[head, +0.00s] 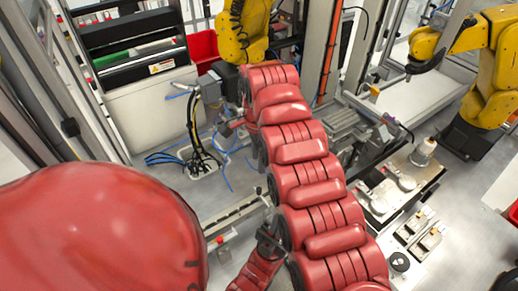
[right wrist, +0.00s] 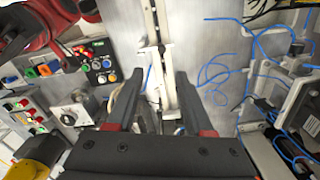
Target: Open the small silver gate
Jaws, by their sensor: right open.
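My right gripper (right wrist: 159,76) shows in the right wrist view with its two black fingers apart and nothing held between them. Beyond the fingertips a narrow silver rail-like piece (right wrist: 160,45) runs up the view against a grey metal plate. I cannot tell for sure whether this piece is the small silver gate or part of it. The gap between fingers and rail is hard to judge. In the head view my red right arm hides much of the middle, and the fingers are not clear there. My left gripper is not in view.
Blue cables (right wrist: 215,75) lie right of the rail in the right wrist view. A control panel with coloured buttons (right wrist: 100,65) stands left. In the head view, a yellow robot arm (head: 490,80) stands at right and a white cabinet (head: 150,105) at upper left.

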